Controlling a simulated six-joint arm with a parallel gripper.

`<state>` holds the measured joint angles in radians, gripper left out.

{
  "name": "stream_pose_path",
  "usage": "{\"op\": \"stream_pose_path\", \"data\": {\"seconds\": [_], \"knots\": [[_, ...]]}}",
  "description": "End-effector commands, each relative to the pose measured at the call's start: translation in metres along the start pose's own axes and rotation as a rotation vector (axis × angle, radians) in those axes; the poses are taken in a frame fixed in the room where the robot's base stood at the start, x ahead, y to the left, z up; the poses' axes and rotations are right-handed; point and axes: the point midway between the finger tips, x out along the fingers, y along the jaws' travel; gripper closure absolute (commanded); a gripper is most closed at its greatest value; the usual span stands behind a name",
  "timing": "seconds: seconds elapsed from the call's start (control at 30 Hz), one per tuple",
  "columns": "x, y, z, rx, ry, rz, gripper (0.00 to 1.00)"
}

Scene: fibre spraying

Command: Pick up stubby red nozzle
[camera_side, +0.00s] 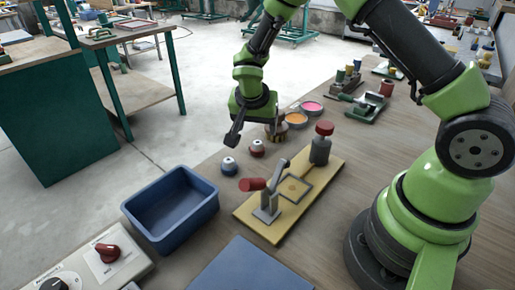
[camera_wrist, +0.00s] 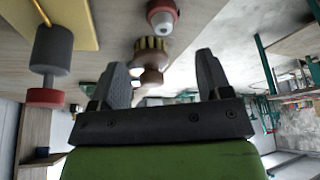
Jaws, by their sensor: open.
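The stubby red nozzle (camera_side: 257,149) stands on the wooden table, with a pale top. It also shows at the top of the wrist view (camera_wrist: 162,18), beyond and between the fingertips. A similar blue nozzle (camera_side: 229,168) stands to its left and nearer the side camera.
A yellow board (camera_side: 247,222) carries a red-handled clamp (camera_side: 268,198) and a grey cylinder with red cap (camera_side: 321,146). A blue bin (camera_side: 170,209) is front left.

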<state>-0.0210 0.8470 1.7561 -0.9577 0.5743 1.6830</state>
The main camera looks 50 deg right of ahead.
Motion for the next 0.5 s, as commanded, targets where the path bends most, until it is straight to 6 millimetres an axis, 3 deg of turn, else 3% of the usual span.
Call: {"op": "stream_pose_path", "data": {"seconds": [0.13,0.37,0.5], "knots": [[0.024,0.001,0.001,0.0,-0.002,0.004,0.29],[0.043,0.0,0.001,-0.001,-0.003,0.002,0.29],[0.064,-0.004,0.002,-0.001,-0.003,0.003,0.29]]}}
